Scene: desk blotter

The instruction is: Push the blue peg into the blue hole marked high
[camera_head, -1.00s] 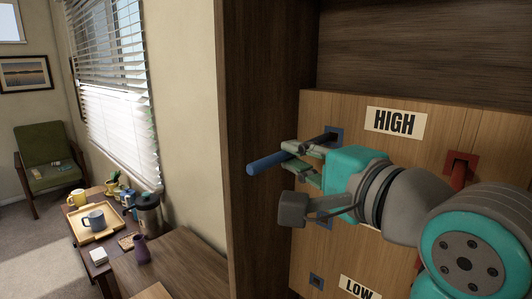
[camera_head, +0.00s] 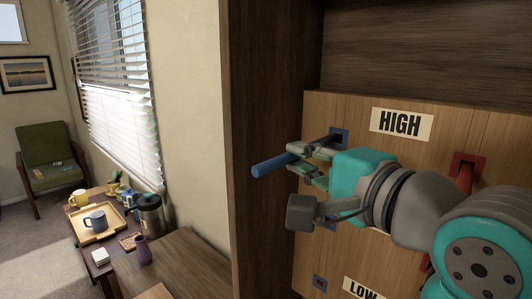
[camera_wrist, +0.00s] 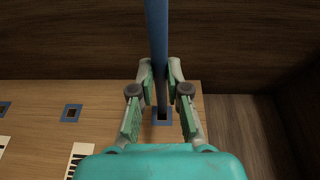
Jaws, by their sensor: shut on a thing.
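My gripper (camera_head: 312,160) is shut on the blue peg (camera_head: 270,166), whose blue end sticks out to the left, away from the board. In the wrist view, the blue peg (camera_wrist: 157,35) runs down between the fingers (camera_wrist: 161,78). A thinner grey shank continues to the blue-framed hole (camera_wrist: 162,117). In the head view, that blue hole (camera_head: 344,134) is left of the HIGH sign (camera_head: 401,123). The shank's far end overlaps the hole's opening in both views; I cannot tell how deep it sits.
The wooden board (camera_head: 425,158) also has a red-framed hole (camera_head: 481,163) with a red peg, and a lower hole (camera_head: 319,283) beside the LOW sign (camera_head: 362,289). A dark cabinet side (camera_head: 270,80) stands left of the board. A low table with a tray (camera_head: 83,232) is farther away.

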